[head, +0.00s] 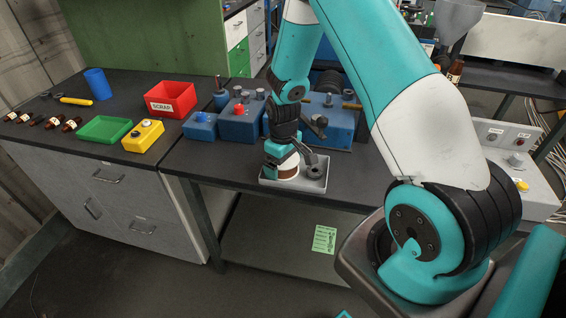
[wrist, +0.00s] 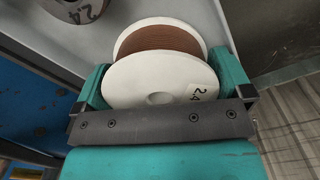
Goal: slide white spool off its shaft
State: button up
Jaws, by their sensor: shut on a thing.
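The white spool (head: 287,171), wound with brown wire, is at the grey tray (head: 316,188) in the head view. My gripper (head: 281,156) is over it from above. In the wrist view the spool (wrist: 160,78) sits between the two teal fingers, one on each side, and they are shut on it. No shaft is visible in the spool's hole.
Blue machine blocks (head: 240,125) with knobs and levers stand behind. A red scrap bin (head: 171,101), green tray (head: 104,129) and yellow button box (head: 143,136) are on the left bench.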

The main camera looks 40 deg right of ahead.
jog(key=o, duration=0.5)
jog(key=shift+r, duration=0.1)
notch_tip(320, 180, up, 17)
jog(key=shift+r+b, duration=0.2)
jog(key=shift+b, duration=0.15)
jog(key=s+a+r+n+y, duration=0.1)
jog(key=s+a+r, duration=0.3)
jog(key=a, duration=0.3)
jog(key=s+a+r+n+y, duration=0.1)
jog(key=s+a+r, duration=0.2)
jog(key=s+a, duration=0.35)
jog(key=s+a+r, duration=0.1)
jog(key=s+a, duration=0.2)
jog(key=s, duration=0.1)
jog(key=s+a+r+n+y, duration=0.1)
jog(key=s+a, duration=0.2)
jog(key=s+a+r+n+y, duration=0.1)
jog(key=s+a, duration=0.2)
jog(key=s, duration=0.1)
jog(key=shift+s+a, duration=0.1)
jog(key=shift+s, duration=0.25)
